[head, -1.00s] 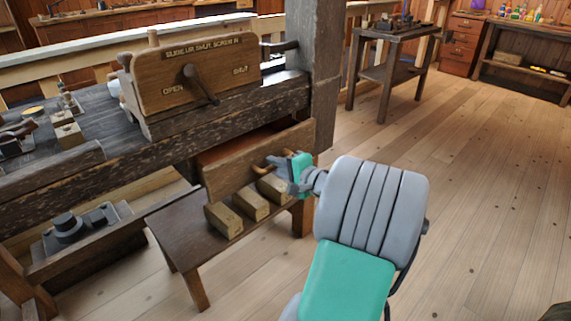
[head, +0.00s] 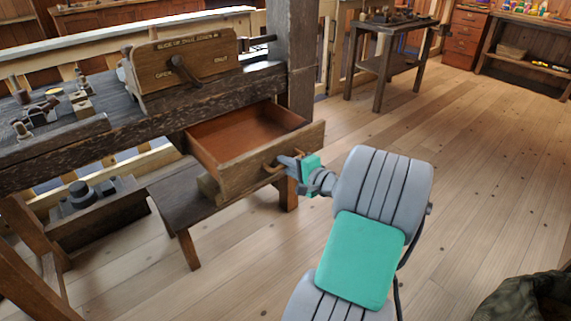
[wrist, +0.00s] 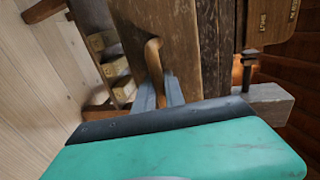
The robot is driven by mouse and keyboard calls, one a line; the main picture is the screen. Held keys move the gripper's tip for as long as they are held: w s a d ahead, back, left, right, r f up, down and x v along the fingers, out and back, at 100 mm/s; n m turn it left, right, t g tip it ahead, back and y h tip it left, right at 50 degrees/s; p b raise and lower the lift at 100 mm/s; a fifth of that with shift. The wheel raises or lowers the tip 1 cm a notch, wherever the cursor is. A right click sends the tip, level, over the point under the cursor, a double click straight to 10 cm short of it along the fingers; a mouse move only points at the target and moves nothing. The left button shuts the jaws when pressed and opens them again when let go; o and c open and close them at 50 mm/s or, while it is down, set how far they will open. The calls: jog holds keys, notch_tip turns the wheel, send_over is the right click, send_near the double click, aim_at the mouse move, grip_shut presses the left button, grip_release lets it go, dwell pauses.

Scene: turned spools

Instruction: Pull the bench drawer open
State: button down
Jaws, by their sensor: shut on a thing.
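The bench drawer (head: 243,169) is a wooden box under the bench, standing well out, with its bare inside showing in the head view. Its front also shows in the wrist view (wrist: 185,50). A wooden handle (wrist: 153,60) is fixed on the drawer front; in the head view its end (head: 270,169) shows beside my fingers. My gripper (head: 285,163) is shut on the handle at the right part of the front. In the wrist view its two fingers (wrist: 160,92) close around the handle.
A wooden box with a crank and lettering (head: 185,68) stands on the bench (head: 130,140). A low stool (head: 172,196) stands under the drawer; wooden blocks (wrist: 108,60) show in the wrist view. The floor to the right is open. A dark sack (head: 530,300) lies at lower right.

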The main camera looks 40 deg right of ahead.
jog(key=shift+a, duration=0.2)
jog(key=c, duration=1.7)
grip_release()
jog(key=shift+o, duration=1.3)
jog(key=shift+d, duration=0.2)
jog(key=shift+s, duration=0.1)
jog(key=p+v, duration=0.2)
jog(key=v, duration=0.5)
jog(key=shift+s, duration=0.35)
